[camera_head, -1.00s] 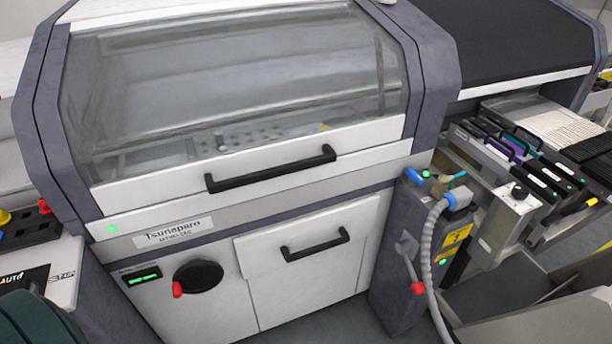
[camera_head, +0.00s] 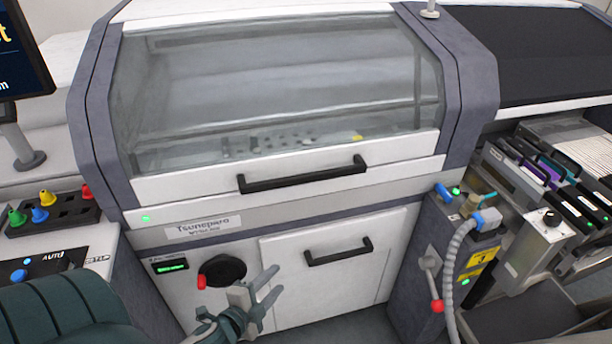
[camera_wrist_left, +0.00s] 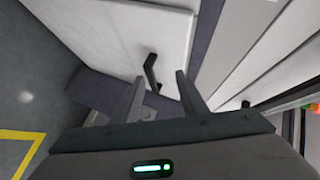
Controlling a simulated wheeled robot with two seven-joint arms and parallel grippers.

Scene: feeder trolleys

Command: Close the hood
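The hood (camera_head: 275,85) is a clear panel with a white lower rim on the grey-sided machine. It looks down, with its rim meeting the white front. A black bar handle (camera_head: 303,176) sits on the rim. My left gripper (camera_head: 268,287) is in front of the machine, below the hood handle and beside the black round knob. It is apart from the hood. In the left wrist view its fingers (camera_wrist_left: 158,80) are spread with nothing held. The lower door's handle (camera_wrist_left: 152,72) shows beyond them, and another dark handle is at right. My right gripper is not in view.
A lower white door with its own black handle (camera_head: 338,252) and a black knob (camera_head: 222,270) with a red grip are below. A grey hose (camera_head: 456,262) and feeders (camera_head: 535,175) stand at right. A console (camera_head: 50,212) with coloured knobs and a screen are at left.

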